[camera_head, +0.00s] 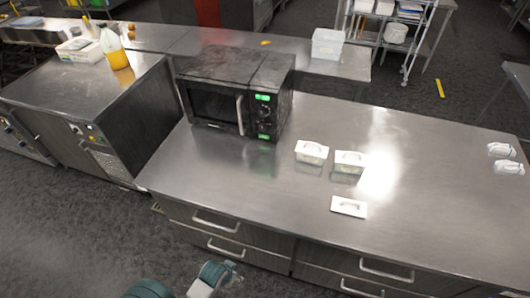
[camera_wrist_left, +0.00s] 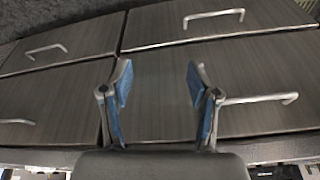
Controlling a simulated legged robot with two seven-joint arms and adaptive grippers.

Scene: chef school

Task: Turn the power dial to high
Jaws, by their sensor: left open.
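A black microwave (camera_head: 232,90) stands on the steel counter, its door and handle facing me. Its right-hand control panel has a green lit display (camera_head: 263,97) on top, dark dials (camera_head: 264,113) below it and a green label at the bottom. The dials' markings and pointer settings are too small to read. My left gripper (camera_wrist_left: 160,75) is open and empty in the left wrist view, its blue-padded fingers spread before the drawer fronts, well away from the microwave. Part of an arm of mine shows at the bottom of the head view. My right gripper is not in view.
White lidded containers (camera_head: 312,152) and a separate white lid (camera_head: 349,207) lie right of the microwave on the counter (camera_head: 420,200). Drawer handles (camera_head: 216,222) stick out along the counter's front. Floor is free at front left.

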